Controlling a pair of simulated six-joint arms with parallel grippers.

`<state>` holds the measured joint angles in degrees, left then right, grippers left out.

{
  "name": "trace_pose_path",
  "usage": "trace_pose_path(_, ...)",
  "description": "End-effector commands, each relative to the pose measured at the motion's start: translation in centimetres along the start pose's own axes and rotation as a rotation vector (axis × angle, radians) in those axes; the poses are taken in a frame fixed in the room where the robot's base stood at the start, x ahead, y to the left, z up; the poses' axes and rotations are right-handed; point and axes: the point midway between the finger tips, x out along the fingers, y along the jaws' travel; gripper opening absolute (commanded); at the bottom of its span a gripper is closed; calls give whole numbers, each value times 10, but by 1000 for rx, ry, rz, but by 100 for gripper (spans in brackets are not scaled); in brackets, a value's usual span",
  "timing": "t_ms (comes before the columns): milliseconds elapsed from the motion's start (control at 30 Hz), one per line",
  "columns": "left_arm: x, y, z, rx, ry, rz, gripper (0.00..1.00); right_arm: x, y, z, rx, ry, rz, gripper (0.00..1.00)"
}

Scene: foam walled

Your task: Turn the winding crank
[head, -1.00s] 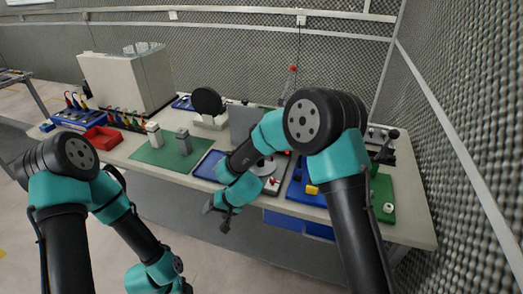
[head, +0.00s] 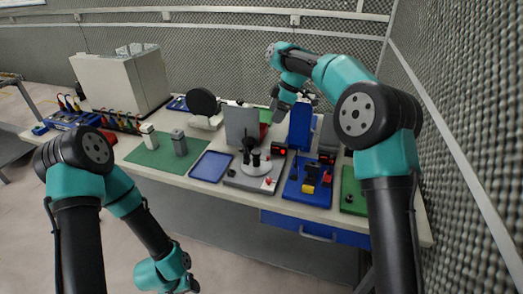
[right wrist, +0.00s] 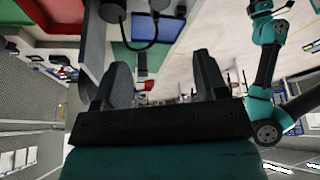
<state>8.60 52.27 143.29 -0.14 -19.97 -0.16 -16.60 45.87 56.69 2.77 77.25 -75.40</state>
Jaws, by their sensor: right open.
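A grey-based unit (head: 245,180) stands at the front middle of the bench. It carries a pale round disc (head: 257,167) and black upright parts (head: 248,150) that look like the crank; its handle is too small to make out. My right gripper (head: 275,105) is raised above the back of the bench, behind and above this unit, apart from it. In the right wrist view its two fingers (right wrist: 163,82) are spread with nothing between them.
A blue tray (head: 211,167) lies left of the unit, and a blue board with coloured blocks (head: 308,190) lies right. A grey upright panel (head: 242,123) stands behind it. A green mat (head: 150,157) holds two small posts. A mesh wall (head: 460,150) closes the right side.

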Motion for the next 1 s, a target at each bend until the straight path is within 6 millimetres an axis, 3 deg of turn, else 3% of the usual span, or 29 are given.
trace_pose_path(333, 0, 0, 0, 0, 0, 0, 53, -1, 0, 1, -6, -5, -2, 66)
trace_pose_path(533, 0, 0, 0, 0, 0, 0, 53, 10, 0, 1, -5, -5, -4, 66)
trace_pose_path(1000, 0, 0, 0, 0, 0, 0, 53, 84, -1, 1, -4, -5, -5, 66)
